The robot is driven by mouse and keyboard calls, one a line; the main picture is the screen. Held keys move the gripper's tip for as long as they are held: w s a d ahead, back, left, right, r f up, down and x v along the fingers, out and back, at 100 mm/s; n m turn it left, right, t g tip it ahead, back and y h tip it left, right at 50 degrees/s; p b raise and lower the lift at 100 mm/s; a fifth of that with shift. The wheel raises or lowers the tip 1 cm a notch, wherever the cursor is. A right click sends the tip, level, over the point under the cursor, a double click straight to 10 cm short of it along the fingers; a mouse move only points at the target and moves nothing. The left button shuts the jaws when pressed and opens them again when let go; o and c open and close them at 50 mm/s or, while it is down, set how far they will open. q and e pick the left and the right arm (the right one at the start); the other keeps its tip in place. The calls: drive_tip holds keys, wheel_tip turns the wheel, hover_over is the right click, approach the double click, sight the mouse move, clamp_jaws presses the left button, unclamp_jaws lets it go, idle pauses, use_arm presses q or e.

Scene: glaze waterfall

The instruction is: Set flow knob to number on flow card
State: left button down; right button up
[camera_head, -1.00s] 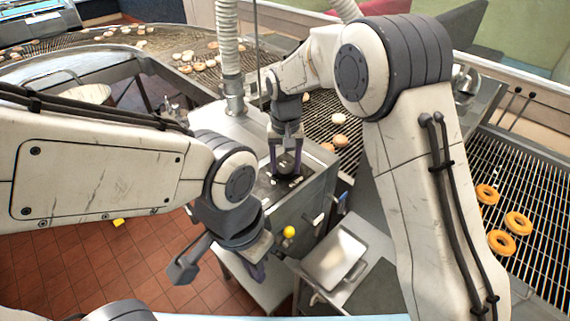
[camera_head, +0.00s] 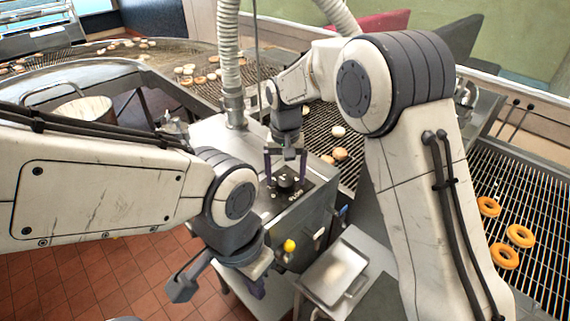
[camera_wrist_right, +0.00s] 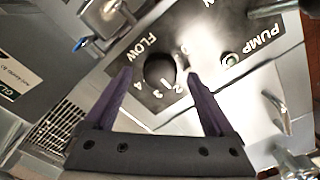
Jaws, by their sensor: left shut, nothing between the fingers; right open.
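The dark round flow knob (camera_wrist_right: 160,70) sits on a black plate marked FLOW, with numerals 1 to 4 along its lower side in the right wrist view. I cannot read its pointer. In the head view the knob (camera_head: 286,183) is on top of the grey machine. My right gripper (camera_head: 286,168) is open above it; in its wrist view the purple fingers (camera_wrist_right: 158,85) appear on either side of the knob, with no clear contact. My left gripper (camera_head: 257,289) is shut and empty, low in front of the machine. I cannot identify the flow card; a partly cropped label (camera_wrist_right: 20,72) shows at left.
The plate also carries a PUMP marking with a metal switch (camera_wrist_right: 229,60). A yellow ball-shaped knob (camera_head: 289,246) is on the machine's front, near my left gripper. A metal tray (camera_head: 335,272) lies at right. Doughnuts (camera_head: 519,236) lie on the wire conveyor (camera_head: 535,190).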

sight(285, 180)
wheel_tip(285, 180, up, 10)
drive_tip(key=b, duration=0.2)
drive_tip(key=shift+f, duration=0.2)
